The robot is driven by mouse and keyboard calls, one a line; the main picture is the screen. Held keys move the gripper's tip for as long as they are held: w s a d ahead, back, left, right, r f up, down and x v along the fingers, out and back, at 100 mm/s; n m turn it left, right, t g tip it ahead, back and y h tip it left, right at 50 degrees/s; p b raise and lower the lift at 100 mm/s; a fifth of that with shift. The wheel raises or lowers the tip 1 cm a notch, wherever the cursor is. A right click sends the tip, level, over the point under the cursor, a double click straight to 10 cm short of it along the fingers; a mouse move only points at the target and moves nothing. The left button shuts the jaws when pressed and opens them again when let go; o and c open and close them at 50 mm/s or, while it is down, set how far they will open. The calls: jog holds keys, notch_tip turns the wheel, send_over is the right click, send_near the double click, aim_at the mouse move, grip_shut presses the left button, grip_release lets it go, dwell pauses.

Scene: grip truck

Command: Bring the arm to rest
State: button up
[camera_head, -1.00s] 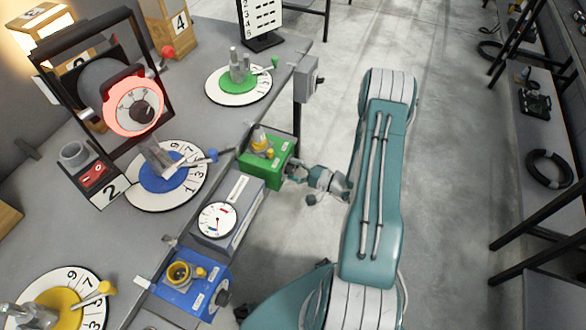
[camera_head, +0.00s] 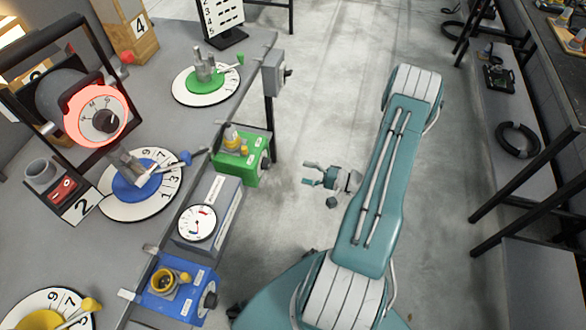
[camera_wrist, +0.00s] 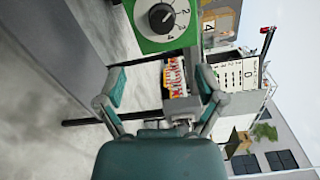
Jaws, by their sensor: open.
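My gripper (camera_head: 318,176) is open and empty in the head view. It hangs over the floor to the right of the workbench, apart from the green box (camera_head: 241,155). My teal arm stands to its right and joins it from behind. In the wrist view my gripper's two fingers (camera_wrist: 160,92) are spread apart with nothing between them touching. Beyond them, the green box with its numbered dial (camera_wrist: 162,18) shows at the top.
The workbench (camera_head: 150,235) fills the left, with a gauge box (camera_head: 208,214) and a blue box (camera_head: 174,288) along its edge. A grey switch box (camera_head: 275,72) stands on a post. Shelving (camera_head: 482,120) lines the right. The floor between is clear.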

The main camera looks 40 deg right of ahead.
jog(key=shift+s+d, duration=0.15)
jog(key=shift+s, duration=0.05)
dwell(0.4)
jog(key=a+r+n+g, duration=0.9)
jog(key=a+r+g, duration=0.55)
jog(key=r, duration=0.45)
jog(key=s+a+r+n+t+h, duration=0.1)
jog(key=s+a+r+t+h, duration=0.2)
jog(key=s+r+h, duration=0.2)
jog(key=s+a+r+n+t+h, duration=0.2)
jog(key=r+h, duration=0.4)
jog(key=r, duration=0.4)
jog(key=s+t, duration=0.1)
jog(key=s, duration=0.1)
jog(key=shift+s+a, duration=0.4)
jog(key=shift+r, duration=0.1)
